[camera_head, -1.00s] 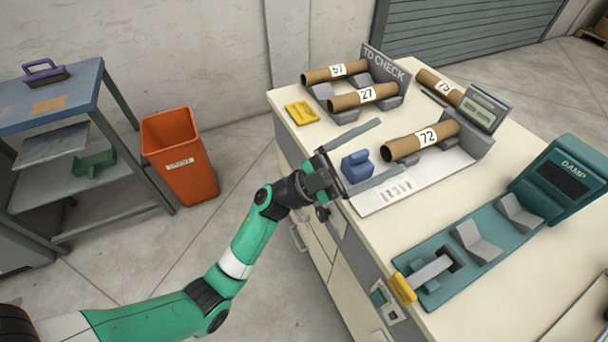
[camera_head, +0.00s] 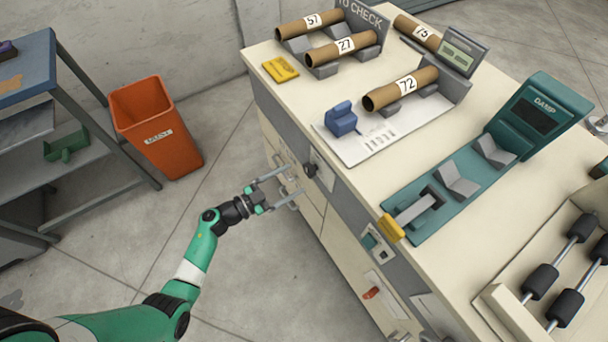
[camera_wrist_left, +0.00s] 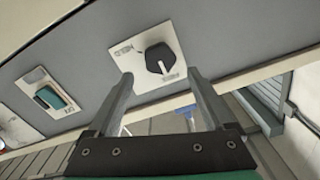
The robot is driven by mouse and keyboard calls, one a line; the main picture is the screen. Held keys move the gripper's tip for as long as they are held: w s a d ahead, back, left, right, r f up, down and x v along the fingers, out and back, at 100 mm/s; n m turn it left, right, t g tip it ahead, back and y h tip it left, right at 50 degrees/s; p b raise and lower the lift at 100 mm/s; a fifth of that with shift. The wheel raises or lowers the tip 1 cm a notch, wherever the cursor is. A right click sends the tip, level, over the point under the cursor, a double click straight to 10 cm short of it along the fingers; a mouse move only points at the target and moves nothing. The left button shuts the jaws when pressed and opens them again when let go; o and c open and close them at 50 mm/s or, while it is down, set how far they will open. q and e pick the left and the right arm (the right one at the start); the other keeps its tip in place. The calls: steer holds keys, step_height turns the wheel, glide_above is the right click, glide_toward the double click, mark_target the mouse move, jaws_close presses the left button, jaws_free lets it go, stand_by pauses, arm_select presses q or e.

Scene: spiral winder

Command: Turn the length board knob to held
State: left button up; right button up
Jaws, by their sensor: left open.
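The dark length board knob (camera_wrist_left: 158,58) is on a white plate (camera_wrist_left: 124,52) on the cabinet's grey front panel. A light mark on it points down in the left wrist view, towards a small label that looks like FREE. HELD is printed at the plate's upper left. The knob also shows as a dark stub in the head view (camera_head: 311,170). My left gripper (camera_head: 295,181) is open and empty in front of the cabinet. In the left wrist view its fingertips (camera_wrist_left: 160,75) are to either side of the knob's lower end, apparently not touching it.
The length board (camera_head: 365,150) with a blue block (camera_head: 341,119) and tube 72 (camera_head: 400,88) lies on the counter above. A teal switch (camera_wrist_left: 50,97) is beside the knob plate. Drawer handles are on the front below. An orange bin (camera_head: 155,130) stands left; floor between is clear.

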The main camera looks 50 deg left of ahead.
mark_target(307, 172)
arm_select(q)
steer(key=w, duration=0.2)
steer(key=w+d+b, duration=0.1)
steer(key=w, duration=0.1)
steer(key=shift+w+f+b, duration=0.15)
steer(key=shift+w+b, duration=0.1)
steer(key=shift+b, duration=0.05)
steer(key=shift+w, duration=0.35)
jaws_close()
